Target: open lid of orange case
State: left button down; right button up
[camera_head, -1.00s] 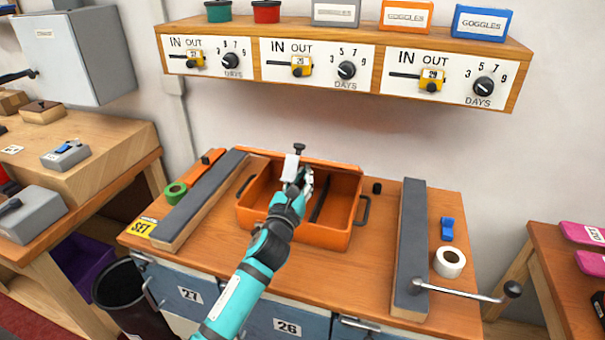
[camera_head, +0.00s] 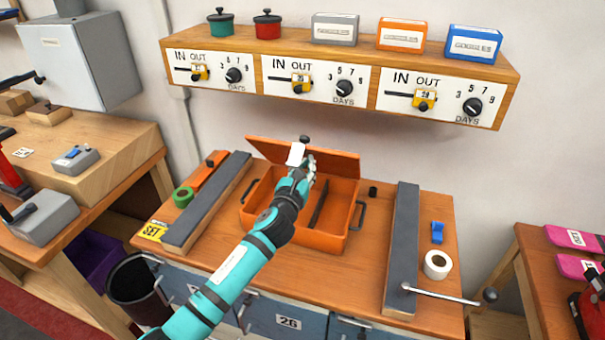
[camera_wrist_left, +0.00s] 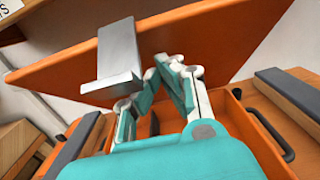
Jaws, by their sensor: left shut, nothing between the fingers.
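The orange case (camera_head: 322,238) sits on the bench between two grey-topped rails, its inside showing. Its lid (camera_head: 335,160) stands raised at the back, tilted up along the rear edge. A dark, thin item (camera_head: 319,205) shows inside the case. My left gripper (camera_head: 300,178) is shut and empty over the case, close to the lid and a grey latch plate (camera_head: 296,154) with a dark knob. In the left wrist view the lid (camera_wrist_left: 215,45) fills the top, with the grey plate (camera_wrist_left: 118,55) beside the fingers (camera_wrist_left: 180,80); contact is unclear. My right gripper is not in view.
Grey-topped rails (camera_head: 210,200) and (camera_head: 402,245) flank the case. A green tape roll (camera_head: 183,197), white tape roll (camera_head: 437,264) and blue clip (camera_head: 437,232) lie outside them. A shelf with dials (camera_head: 340,85) hangs above the bench. A metal crank rod (camera_head: 445,295) sticks out at right.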

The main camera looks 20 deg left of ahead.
aim_at(307, 152)
pick_arm(q)
jog(key=w+r+p, duration=0.1)
jog(key=w+r, duration=0.2)
jog(key=shift+w+r+p, duration=0.3)
jog(key=shift+w+p, duration=0.1)
jog(key=shift+w+d+r, duration=0.1)
jog(key=shift+w+r, duration=0.25)
jog(key=shift+w, duration=0.2)
jog(key=shift+w+r, duration=0.15)
jog(key=shift+w, duration=0.25)
